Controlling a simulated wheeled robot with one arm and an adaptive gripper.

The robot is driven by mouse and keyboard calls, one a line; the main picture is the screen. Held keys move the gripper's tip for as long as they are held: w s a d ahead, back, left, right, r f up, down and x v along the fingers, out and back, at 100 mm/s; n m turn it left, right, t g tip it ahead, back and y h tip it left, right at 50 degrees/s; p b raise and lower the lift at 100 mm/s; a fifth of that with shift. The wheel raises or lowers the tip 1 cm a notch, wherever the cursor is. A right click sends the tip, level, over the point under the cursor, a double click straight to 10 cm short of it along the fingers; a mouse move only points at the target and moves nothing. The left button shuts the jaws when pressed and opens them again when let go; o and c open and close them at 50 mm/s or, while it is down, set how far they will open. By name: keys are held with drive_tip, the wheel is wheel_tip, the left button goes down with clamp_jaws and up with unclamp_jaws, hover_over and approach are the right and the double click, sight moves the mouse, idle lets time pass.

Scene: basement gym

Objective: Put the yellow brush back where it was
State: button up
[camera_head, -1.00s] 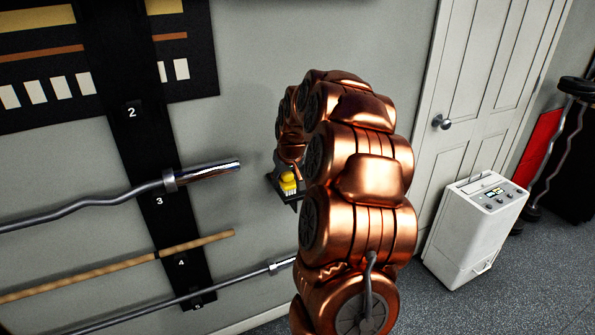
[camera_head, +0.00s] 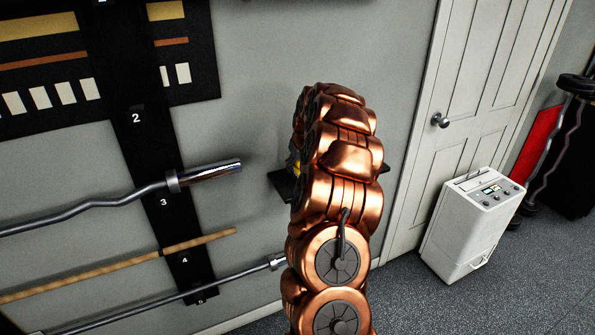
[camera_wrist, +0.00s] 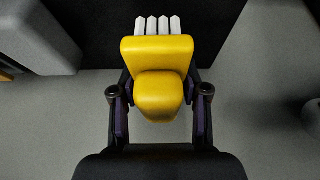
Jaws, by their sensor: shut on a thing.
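The yellow brush (camera_wrist: 157,50) fills the middle of the wrist view, its white bristles pointing to the top of the picture. My gripper (camera_wrist: 159,88) is shut on its yellow body, one finger on each side. A black shelf surface (camera_wrist: 105,25) shows beyond the bristles; I cannot tell whether the brush touches it. In the head view, my arm hides the gripper and most of the brush; a small yellow patch (camera_head: 296,168) shows beside the arm. The small black wall shelf (camera_head: 282,184) sticks out on both sides of my arm.
A grey block-like object (camera_wrist: 45,38) lies left of the brush in the wrist view. A wall rack (camera_head: 150,140) with bars, including a chrome-ended one (camera_head: 215,171), is on the left. A white door (camera_head: 470,110) and white appliance (camera_head: 470,222) stand right.

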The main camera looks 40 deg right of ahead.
drive_tip(key=shift+f+p, duration=0.65)
drive_tip(key=shift+f, duration=0.9)
drive_tip(key=shift+f, duration=0.1)
drive_tip(key=o, duration=1.2)
